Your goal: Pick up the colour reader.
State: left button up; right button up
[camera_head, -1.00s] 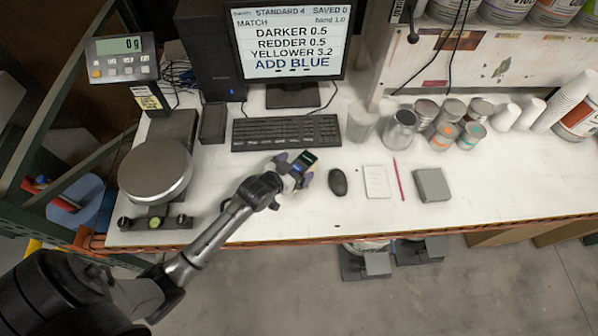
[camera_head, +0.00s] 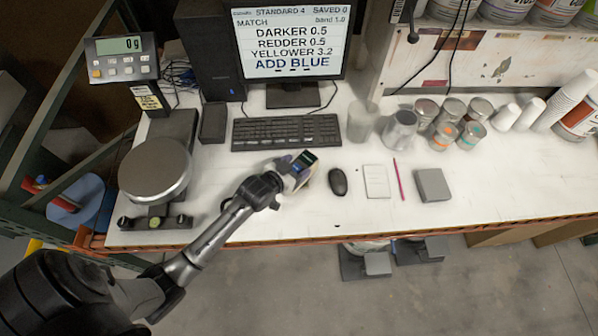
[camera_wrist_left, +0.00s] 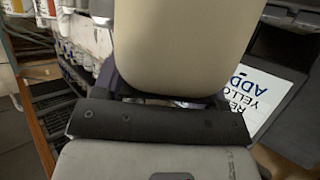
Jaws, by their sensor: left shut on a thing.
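The colour reader (camera_head: 304,160) is a small device with a dark screen showing a little green and blue. In the head view it is at my left gripper (camera_head: 293,172), in front of the keyboard and left of the mouse. My left gripper is shut on it. In the left wrist view a large beige body (camera_wrist_left: 185,45), which looks like the reader's casing, fills the upper middle between the fingers. Most of the fingers are hidden there. Whether the reader is clear of the table is hard to tell. My right gripper is not in view.
The keyboard (camera_head: 286,132) lies behind and the mouse (camera_head: 338,181) to the right. A white card (camera_head: 376,181), a red pen (camera_head: 398,180) and a grey box (camera_head: 432,185) lie further right. A scale (camera_head: 155,170) stands left. Cans and cups (camera_head: 401,130) line the back right.

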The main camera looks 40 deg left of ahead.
pick_arm(q)
grip_shut()
jog(key=shift+r, duration=0.1)
jog(key=shift+r, duration=0.1)
